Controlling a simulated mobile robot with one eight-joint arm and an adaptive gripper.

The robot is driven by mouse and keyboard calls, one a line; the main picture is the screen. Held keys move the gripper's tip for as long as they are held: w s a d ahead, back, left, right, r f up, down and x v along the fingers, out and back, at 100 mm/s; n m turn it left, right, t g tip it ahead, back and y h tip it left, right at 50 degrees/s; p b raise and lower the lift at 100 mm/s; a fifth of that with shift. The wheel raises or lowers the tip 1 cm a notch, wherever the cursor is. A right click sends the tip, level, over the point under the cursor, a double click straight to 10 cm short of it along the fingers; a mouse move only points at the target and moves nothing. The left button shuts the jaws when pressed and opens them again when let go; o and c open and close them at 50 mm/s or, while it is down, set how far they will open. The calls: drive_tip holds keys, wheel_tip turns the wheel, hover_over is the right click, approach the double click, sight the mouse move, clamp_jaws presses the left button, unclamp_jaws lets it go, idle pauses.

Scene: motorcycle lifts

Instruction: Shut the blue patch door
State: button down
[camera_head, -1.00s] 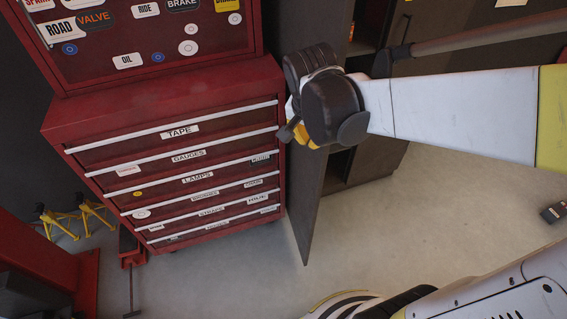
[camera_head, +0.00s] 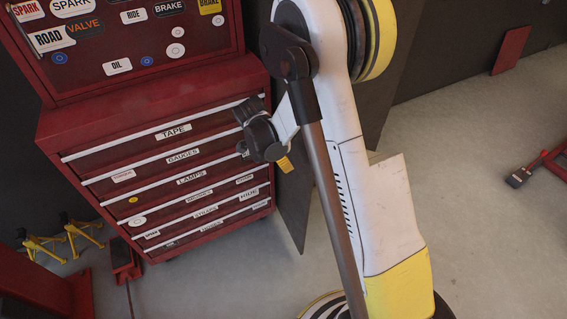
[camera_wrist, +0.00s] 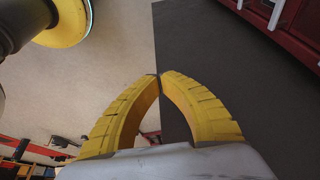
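A dark grey door panel (camera_head: 293,205) stands edge-on just right of the red tool chest. It also fills the right half of the wrist view (camera_wrist: 230,110). No blue patch shows on the visible part. My gripper (camera_head: 286,164) is in front of the upper part of this panel, near the chest's right side. In the wrist view its yellow fingers (camera_wrist: 159,76) meet at the tips with nothing between them. The tips overlap the panel's edge in the picture; I cannot tell whether they touch it. My arm hides the cabinet behind.
The red tool chest (camera_head: 90,119) with labelled drawers stands close on the left. Yellow stands (camera_head: 80,232) and red lift parts (camera_head: 50,290) are at the lower left. A red panel (camera_head: 512,50) leans at the back right. Grey floor (camera_head: 470,230) is open at the right.

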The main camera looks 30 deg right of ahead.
sight(302, 168)
drive_tip(key=d+f+b, duration=0.2)
drive_tip(key=d+f, duration=0.2)
drive_tip(key=d, duration=0.1)
drive_tip(key=shift+s+d+b, duration=0.15)
drive_tip(key=shift+d+b, duration=0.15)
drive_tip(key=shift+d, duration=0.1)
